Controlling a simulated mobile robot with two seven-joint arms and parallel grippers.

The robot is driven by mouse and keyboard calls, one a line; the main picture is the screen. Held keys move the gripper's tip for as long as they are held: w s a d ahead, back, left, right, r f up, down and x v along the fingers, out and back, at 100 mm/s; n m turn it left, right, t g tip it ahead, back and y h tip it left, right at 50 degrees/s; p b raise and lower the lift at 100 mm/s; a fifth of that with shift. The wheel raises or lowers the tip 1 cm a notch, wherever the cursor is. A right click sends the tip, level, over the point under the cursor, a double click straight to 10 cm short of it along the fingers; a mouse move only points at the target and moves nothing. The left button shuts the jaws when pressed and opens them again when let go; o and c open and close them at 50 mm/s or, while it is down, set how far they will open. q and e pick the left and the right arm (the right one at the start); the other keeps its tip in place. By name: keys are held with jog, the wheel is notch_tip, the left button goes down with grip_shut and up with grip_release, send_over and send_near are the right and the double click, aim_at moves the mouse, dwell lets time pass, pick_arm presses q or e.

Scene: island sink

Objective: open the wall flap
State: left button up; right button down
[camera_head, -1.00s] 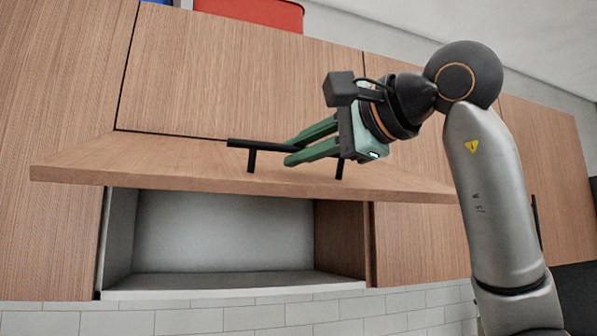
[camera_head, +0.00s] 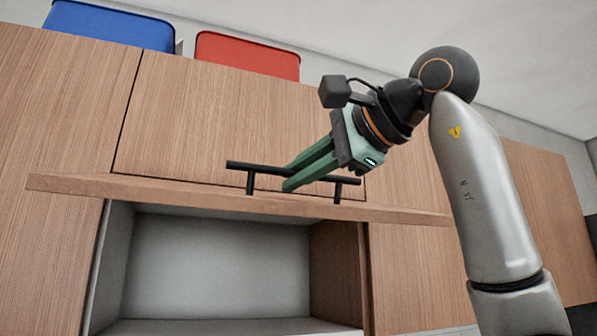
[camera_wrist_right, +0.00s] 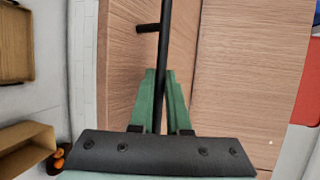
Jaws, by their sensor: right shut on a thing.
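The wall flap (camera_head: 150,190) is a wooden panel swung up and out, seen nearly edge-on above an open, empty grey compartment (camera_head: 215,265). A black bar handle (camera_head: 250,168) stands on the flap's outer face on two posts. My right gripper (camera_head: 289,180) is shut on the handle, between its posts. In the right wrist view the handle (camera_wrist_right: 165,45) runs between the green fingers (camera_wrist_right: 160,85). My left gripper is in neither view.
Wooden cabinet fronts flank the compartment and stand above the flap. A blue box (camera_head: 110,25) and a red box (camera_head: 247,54) sit on top of the cabinets. In the wrist view an open wooden box (camera_wrist_right: 25,145) shows at the lower left.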

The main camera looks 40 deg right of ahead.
jog(key=c, duration=1.2)
grip_release()
jog(key=shift+w+d+f, duration=0.1)
jog(key=shift+w, duration=0.15)
jog(key=shift+o, duration=0.2)
jog(key=shift+s, duration=0.15)
jog(key=v, duration=1.2)
jog(key=shift+s, duration=0.2)
jog(key=shift+d, duration=0.1)
